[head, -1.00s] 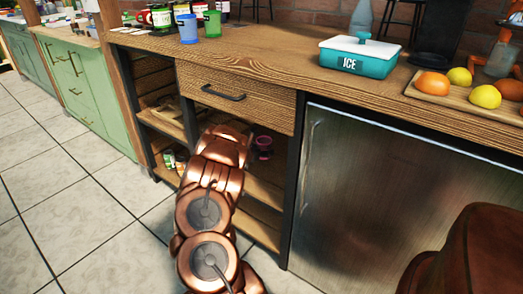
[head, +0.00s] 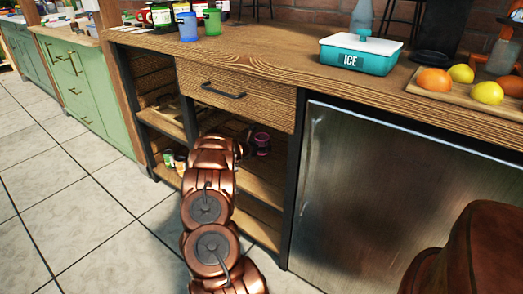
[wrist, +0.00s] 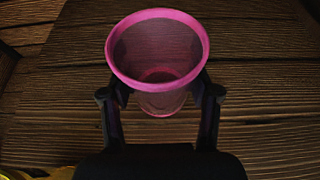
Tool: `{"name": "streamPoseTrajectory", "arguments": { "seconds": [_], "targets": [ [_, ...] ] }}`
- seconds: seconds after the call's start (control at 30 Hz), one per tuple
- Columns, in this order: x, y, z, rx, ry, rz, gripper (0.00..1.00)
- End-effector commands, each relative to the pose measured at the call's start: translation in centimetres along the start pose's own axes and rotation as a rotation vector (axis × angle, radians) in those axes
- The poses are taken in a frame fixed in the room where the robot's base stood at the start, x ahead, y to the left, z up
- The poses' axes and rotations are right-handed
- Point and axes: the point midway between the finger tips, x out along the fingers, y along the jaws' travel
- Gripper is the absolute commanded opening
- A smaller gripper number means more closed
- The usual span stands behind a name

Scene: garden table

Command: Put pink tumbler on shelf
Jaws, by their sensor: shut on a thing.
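The pink tumbler (wrist: 158,45) stands upright between my gripper's fingers (wrist: 160,95) in the wrist view, its open rim toward the camera. My gripper is shut on its sides. In the head view the pink tumbler (head: 262,147) shows small inside the open shelf unit under the counter, beside the dark end of my gripper (head: 248,145). The wooden shelf board (head: 262,188) lies below it, and wood planks (wrist: 265,100) fill the wrist view behind it. I cannot tell whether its base touches the board.
A drawer (head: 235,95) closes the unit above, and a dark post (head: 292,190) bounds it on the right. Cans (head: 175,160) stand deeper left. A blue tumbler (head: 187,27), a green tumbler (head: 212,22) and an ice box (head: 360,54) stand on the counter.

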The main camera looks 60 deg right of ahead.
Motion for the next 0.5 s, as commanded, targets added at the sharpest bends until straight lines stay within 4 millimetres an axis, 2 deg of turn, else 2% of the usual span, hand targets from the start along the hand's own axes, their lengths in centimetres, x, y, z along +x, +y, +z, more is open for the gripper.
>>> {"name": "streamPoseTrajectory", "arguments": {
  "seconds": [0.03, 0.1, 0.5],
  "targets": [
    [0.41, -0.14, -0.80, -0.001, 0.000, -0.002, 0.18],
    [0.48, -0.04, -1.11, -0.002, 0.000, -0.001, 0.18],
    [0.57, -0.01, -1.34, 0.001, 0.000, 0.000, 0.18]
  ]
}}
